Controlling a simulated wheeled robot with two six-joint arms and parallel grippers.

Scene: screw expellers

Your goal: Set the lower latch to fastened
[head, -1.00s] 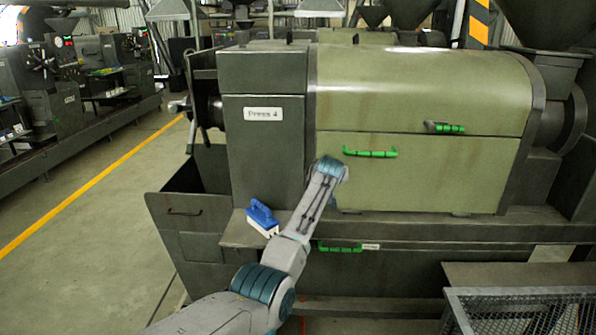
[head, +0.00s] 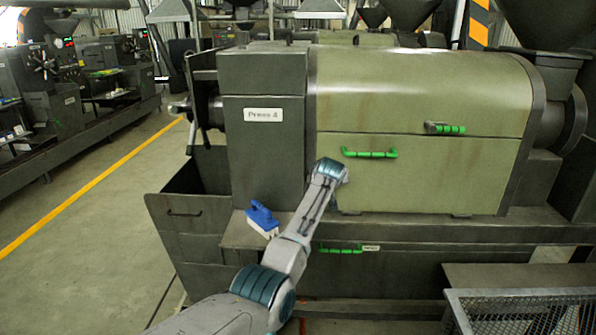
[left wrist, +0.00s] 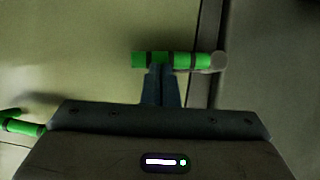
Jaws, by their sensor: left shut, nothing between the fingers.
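A green latch bar with dark bands (left wrist: 185,60) lies level across the picture in the left wrist view. Its round grey end is at the right, by the dark strip beside the green panel. My left gripper (left wrist: 160,68) is shut and empty, with its fingertips at the bar near its left part; I cannot tell if they touch it. In the head view my left gripper (head: 331,170) is at the left edge of the press's lower green panel (head: 430,180). My wrist hides the fingers and this latch there. Another latch with a green grip (head: 446,129) is higher up on the right.
A green handle (head: 370,153) is close to the right of my gripper; a green bar also shows at the left of the wrist view (left wrist: 20,126). A blue-handled brush (head: 262,217) stands on the ledge below. A mesh crate (head: 520,305) is at the lower right.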

